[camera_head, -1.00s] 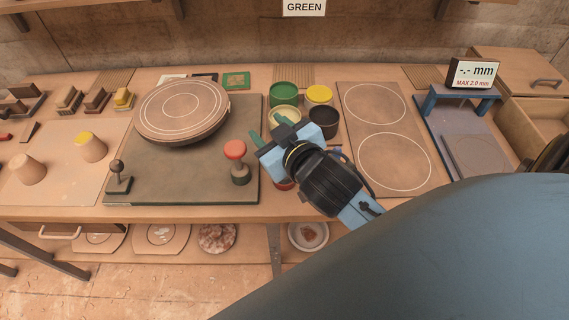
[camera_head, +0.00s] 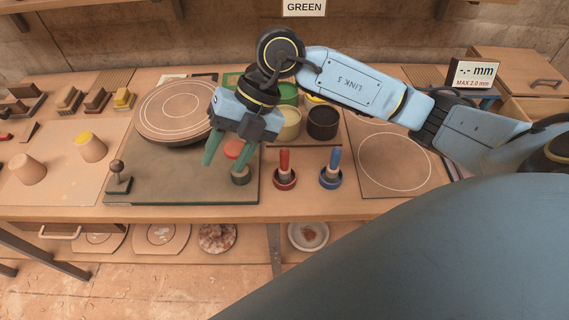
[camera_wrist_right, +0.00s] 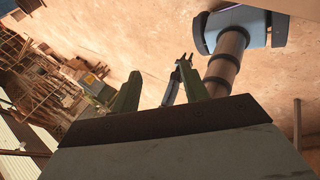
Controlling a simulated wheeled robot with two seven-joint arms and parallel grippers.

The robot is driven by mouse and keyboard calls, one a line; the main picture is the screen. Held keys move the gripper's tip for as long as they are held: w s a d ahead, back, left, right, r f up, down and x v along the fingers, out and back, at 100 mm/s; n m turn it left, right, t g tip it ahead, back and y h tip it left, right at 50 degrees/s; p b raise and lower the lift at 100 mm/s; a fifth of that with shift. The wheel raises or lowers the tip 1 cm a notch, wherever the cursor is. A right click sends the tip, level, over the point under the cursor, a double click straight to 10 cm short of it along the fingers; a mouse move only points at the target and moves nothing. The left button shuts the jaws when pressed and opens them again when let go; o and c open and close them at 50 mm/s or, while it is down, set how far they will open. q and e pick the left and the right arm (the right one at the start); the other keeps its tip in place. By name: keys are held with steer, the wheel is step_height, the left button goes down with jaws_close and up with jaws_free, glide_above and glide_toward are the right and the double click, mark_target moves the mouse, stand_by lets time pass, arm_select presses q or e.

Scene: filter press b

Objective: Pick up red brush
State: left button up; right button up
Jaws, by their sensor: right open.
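The red brush (camera_head: 284,160) stands upright with its handle up in a dark red round holder (camera_head: 285,183) near the table's front edge. My right gripper (camera_head: 224,160) is open and empty in the head view, to the left of the brush and in front of the red-topped knob. Its green fingers point down and are apart from the brush. In the right wrist view, the two green fingers (camera_wrist_right: 159,92) are spread with nothing between them. The brush cannot be made out there. My left gripper is not visible in the head view.
A blue brush (camera_head: 334,160) stands in its holder just right of the red one. The red-topped knob (camera_head: 235,150) stands on the dark press plate (camera_head: 180,190). Paint pots, including a dark one (camera_head: 323,122), stand behind. A board with a circle (camera_head: 394,160) lies to the right.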

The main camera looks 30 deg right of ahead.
mark_target(285, 149)
steer(key=w+d+m+h, duration=0.3)
steer(key=d+h, duration=0.4)
steer(key=d, duration=0.7)
steer(key=shift+t, duration=0.3)
steer(key=f, duration=1.3)
steer(key=shift+a+f, duration=0.1)
steer(key=shift+a, duration=0.1)
jaws_close()
